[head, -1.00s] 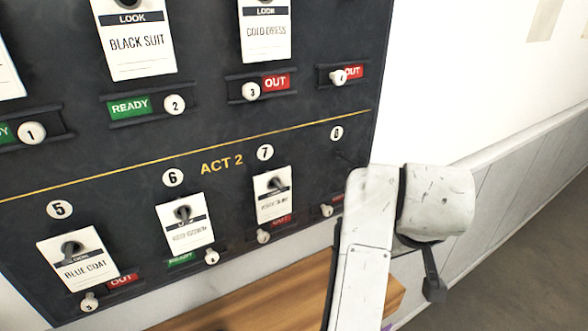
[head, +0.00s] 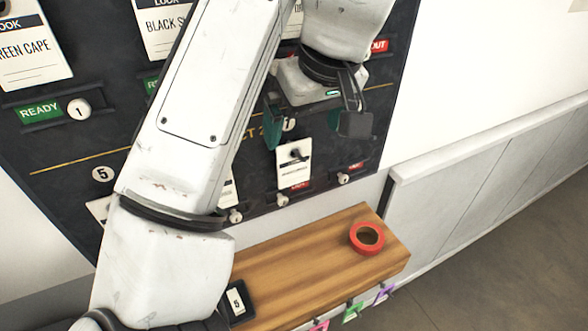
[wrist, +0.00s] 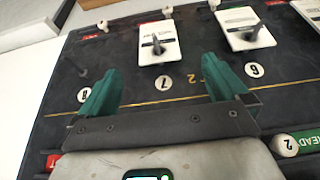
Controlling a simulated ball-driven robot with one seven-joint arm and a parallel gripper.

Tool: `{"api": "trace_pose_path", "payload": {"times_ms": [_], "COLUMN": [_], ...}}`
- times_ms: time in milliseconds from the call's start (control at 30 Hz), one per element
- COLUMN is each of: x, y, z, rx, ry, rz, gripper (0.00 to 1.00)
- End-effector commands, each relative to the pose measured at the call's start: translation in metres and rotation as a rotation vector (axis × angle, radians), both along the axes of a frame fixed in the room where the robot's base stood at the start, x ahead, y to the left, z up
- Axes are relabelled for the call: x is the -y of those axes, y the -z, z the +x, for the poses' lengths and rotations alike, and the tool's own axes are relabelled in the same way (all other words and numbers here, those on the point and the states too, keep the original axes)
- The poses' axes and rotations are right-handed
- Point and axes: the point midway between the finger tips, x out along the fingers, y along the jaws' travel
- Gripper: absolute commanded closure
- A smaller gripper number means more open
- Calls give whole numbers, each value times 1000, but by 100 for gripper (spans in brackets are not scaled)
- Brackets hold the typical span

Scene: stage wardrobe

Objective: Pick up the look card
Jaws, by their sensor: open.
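Several white look cards hang on pegs on a dark board. The card under number 7 (head: 293,172) hangs below my gripper (head: 313,132) in the head view; its small print is unreadable. In the wrist view this card (wrist: 158,45) is ahead, between and beyond the green fingers of my gripper (wrist: 163,68). The fingers are apart and empty, not touching the card. The card under number 6 (wrist: 244,30) hangs to its right there. The green cape card (head: 30,50) is at upper left in the head view. My arm hides other cards.
A wooden shelf (head: 325,262) below the board holds a red tape roll (head: 366,238) and a dark piece marked 5 (head: 237,302). Coloured clips hang at its front edge. The peg by number 8 (wrist: 83,72) is bare. White wall lies right of the board.

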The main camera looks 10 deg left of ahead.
Motion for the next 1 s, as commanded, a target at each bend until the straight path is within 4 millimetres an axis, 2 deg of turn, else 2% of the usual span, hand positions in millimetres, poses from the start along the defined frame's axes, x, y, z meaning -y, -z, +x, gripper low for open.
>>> {"api": "trace_pose_path", "payload": {"times_ms": [33, 200, 567, 833, 1000], "x": [-1, -4, -9, -16, -18], "y": [11, 26, 43, 74, 84], "z": [2, 7, 15, 28, 32], "rx": [0, 2, 2, 1, 2], "ry": [1, 2, 1, 1, 2], "rz": [0, -1, 1, 0, -1], "gripper": [0, 0, 0, 0, 0]}}
